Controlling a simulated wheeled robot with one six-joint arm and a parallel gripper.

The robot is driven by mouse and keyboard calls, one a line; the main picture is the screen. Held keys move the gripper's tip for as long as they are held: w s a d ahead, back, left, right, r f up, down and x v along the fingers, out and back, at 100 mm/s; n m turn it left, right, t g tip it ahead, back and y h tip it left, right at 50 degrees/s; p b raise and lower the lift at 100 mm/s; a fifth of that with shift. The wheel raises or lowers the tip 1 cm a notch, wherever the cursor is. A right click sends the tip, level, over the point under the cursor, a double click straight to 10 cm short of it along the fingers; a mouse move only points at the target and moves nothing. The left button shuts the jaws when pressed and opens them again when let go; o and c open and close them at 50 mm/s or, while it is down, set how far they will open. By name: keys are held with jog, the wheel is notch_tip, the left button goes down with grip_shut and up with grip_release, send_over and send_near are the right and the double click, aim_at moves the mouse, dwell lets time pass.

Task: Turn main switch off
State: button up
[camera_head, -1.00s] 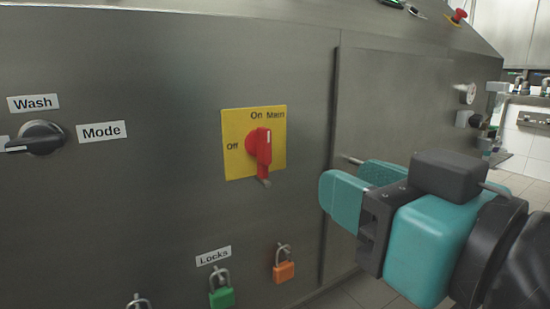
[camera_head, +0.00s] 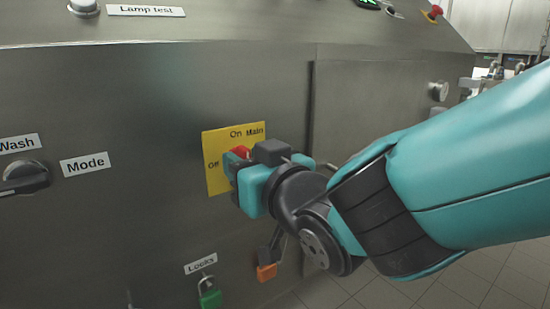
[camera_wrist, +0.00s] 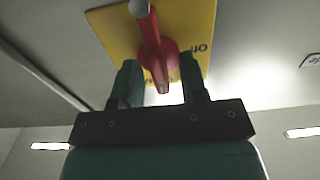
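The main switch is a red rotary handle (camera_head: 241,151) on a yellow plate (camera_head: 217,183) marked On, Main and Off, on the steel panel. In the head view my gripper (camera_head: 236,164) is in front of the plate and hides most of the handle. In the wrist view the red handle (camera_wrist: 152,55) lies between my two fingers (camera_wrist: 160,86), with a visible gap on each side. My gripper is open around the handle. The handle runs roughly up and down in that view, and the word Off shows upside down to its right on the yellow plate (camera_wrist: 113,30).
A black Wash/Mode knob (camera_head: 24,178) is at the left. Below hang a green padlock (camera_head: 210,298) and an orange padlock (camera_head: 267,272), the latter close under my wrist. A raised door panel (camera_head: 375,105) is to the right.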

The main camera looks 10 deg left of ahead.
jog(key=shift+w+a, duration=0.25)
jog(key=shift+a, duration=0.05)
grip_shut()
